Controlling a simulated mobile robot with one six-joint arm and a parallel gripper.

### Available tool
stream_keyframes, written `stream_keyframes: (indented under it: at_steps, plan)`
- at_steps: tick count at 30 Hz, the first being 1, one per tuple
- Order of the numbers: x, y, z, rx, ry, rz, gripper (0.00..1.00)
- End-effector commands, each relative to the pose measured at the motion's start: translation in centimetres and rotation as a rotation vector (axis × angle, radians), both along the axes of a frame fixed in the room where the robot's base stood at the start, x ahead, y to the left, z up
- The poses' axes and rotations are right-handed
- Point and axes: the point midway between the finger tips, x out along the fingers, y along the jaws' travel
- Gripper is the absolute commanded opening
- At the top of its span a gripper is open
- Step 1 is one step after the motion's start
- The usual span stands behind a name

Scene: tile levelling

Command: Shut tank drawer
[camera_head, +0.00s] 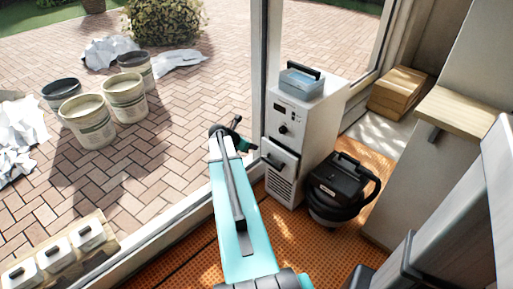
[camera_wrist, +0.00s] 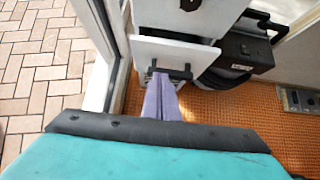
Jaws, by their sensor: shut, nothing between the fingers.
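The white dehumidifier cabinet (camera_head: 300,130) stands by the glass door frame. Its tank drawer (camera_head: 279,165) is in the lower front and sticks out a little. In the wrist view the drawer (camera_wrist: 158,52) shows a dark gap above its front, so it is partly open. A dark bar handle (camera_wrist: 178,72) is on the drawer front. My gripper (camera_wrist: 162,76) is shut and empty, with its fingertips at the handle's left part; I cannot tell if they touch it. In the head view my wrist hides part of the gripper.
A black vacuum (camera_head: 342,188) stands right of the cabinet on the orange mat. A grey-blue box with a dark handle (camera_head: 301,82) sits on the cabinet. The door frame (camera_wrist: 103,60) is close on the left. Buckets (camera_head: 90,120) stand outside on the paving.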

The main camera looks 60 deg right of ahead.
Motion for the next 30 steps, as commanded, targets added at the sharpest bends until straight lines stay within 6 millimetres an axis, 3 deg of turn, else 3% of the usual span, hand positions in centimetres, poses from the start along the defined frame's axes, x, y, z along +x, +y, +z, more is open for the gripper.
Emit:
stream_keyframes:
  at_steps: [12, 14, 19, 30]
  plan:
    - [0.1, 0.5, 0.6, 0.000, 0.000, 0.000, 0.00]
    - [0.1, 0.5, 0.6, 0.000, 0.000, 0.000, 0.07]
    - [0.1, 0.5, 0.6, -0.005, -0.018, -0.019, 0.35]
    - [-1.2, 0.5, 0.8, -0.077, -0.193, -0.282, 0.36]
